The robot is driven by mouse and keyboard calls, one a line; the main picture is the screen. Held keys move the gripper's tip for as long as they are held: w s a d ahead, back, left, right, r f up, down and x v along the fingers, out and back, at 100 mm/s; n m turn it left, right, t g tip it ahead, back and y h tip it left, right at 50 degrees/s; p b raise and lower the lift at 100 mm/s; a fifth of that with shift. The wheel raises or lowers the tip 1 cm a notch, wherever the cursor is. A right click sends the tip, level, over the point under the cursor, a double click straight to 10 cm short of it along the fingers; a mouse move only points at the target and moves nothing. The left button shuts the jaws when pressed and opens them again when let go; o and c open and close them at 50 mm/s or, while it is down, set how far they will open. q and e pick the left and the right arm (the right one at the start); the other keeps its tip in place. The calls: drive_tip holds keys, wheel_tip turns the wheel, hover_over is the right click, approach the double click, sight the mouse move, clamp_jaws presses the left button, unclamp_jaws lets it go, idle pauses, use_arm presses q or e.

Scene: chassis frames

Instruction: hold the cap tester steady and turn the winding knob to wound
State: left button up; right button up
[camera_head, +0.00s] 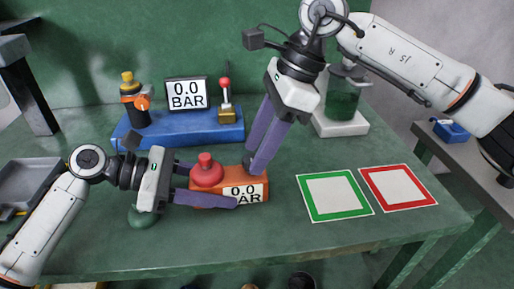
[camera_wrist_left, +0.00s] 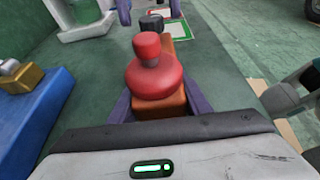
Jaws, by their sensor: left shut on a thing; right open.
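The cap tester is an orange block (camera_head: 221,187) with a red cap (camera_head: 206,171), a 0.0 BAR display (camera_head: 243,193) and a dark knob (camera_head: 248,159) at its right end. It lies on the green table. My left gripper (camera_head: 222,186) is shut on the orange block, one finger along each side. The left wrist view shows the red cap (camera_wrist_left: 152,70) close up and the dark knob (camera_wrist_left: 151,23) beyond it. My right gripper (camera_head: 256,163) is open and points down at the dark knob, its fingers on either side; contact is unclear.
A green-framed mat (camera_head: 334,195) and a red-framed mat (camera_head: 397,187) lie at right. A jar (camera_head: 342,97) stands on a white base behind.

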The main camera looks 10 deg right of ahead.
drive_tip(key=shift+a+f, duration=0.15)
drive_tip(key=shift+f, duration=0.2)
drive_tip(key=c, duration=1.1)
